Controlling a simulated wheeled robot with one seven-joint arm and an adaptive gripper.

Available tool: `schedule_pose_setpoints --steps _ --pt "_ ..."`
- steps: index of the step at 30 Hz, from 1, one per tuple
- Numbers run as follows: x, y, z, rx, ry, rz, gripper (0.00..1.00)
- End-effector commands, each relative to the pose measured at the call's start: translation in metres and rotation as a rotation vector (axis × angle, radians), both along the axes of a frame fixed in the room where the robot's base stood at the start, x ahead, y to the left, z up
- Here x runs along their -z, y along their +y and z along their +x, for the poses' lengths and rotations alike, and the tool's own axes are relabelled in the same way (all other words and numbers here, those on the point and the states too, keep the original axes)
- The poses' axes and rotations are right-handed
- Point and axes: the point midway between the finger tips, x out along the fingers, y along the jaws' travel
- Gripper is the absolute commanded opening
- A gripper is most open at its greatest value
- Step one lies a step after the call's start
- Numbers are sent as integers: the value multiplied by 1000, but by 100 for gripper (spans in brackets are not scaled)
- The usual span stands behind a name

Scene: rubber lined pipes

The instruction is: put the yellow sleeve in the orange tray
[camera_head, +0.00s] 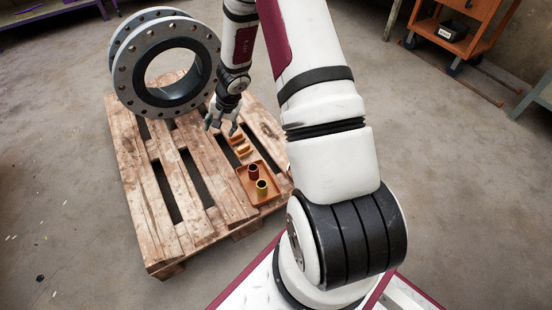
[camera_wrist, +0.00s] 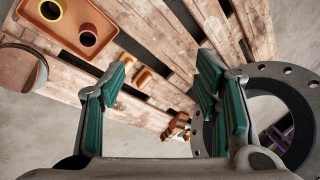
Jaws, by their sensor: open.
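The orange tray (camera_head: 248,189) lies on the wooden pallet's near right part. The yellow sleeve (camera_head: 262,189) stands upright inside it, towards the near end. A dark red sleeve (camera_head: 253,172) stands in the tray behind it. My gripper (camera_head: 221,127) is open and empty above the pallet, beyond the tray and apart from both sleeves. Its spread fingers (camera_wrist: 165,75) show in the wrist view.
Small orange-yellow blocks (camera_head: 239,147) lie on the pallet (camera_head: 140,180) between gripper and tray. A large flanged ring (camera_head: 125,80) stands at the pallet's far end. A round rimmed item (camera_wrist: 20,68) sits beside the tray. An orange trolley (camera_head: 462,35) stands far right.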

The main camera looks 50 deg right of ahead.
Motion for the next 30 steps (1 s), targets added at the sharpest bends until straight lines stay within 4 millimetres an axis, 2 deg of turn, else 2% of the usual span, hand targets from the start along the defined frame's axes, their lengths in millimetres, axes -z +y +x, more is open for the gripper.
schedule_pose_setpoints --steps 1,5,9,11,15,17,21,25,30 --pt "-33 15 9 -59 -42 2 56" --pt "-104 58 14 -213 -117 26 56" --pt "-172 106 -3 -380 -159 46 56" --pt "-198 125 -16 -448 -166 52 56" --pt "-251 166 -59 -604 -157 55 56" --pt "-269 180 -82 -666 -143 52 56" --pt "-304 205 -142 -796 -92 30 56" --pt "-326 216 -203 -896 -26 -10 56" --pt "-342 213 -284 -985 77 -88 56"
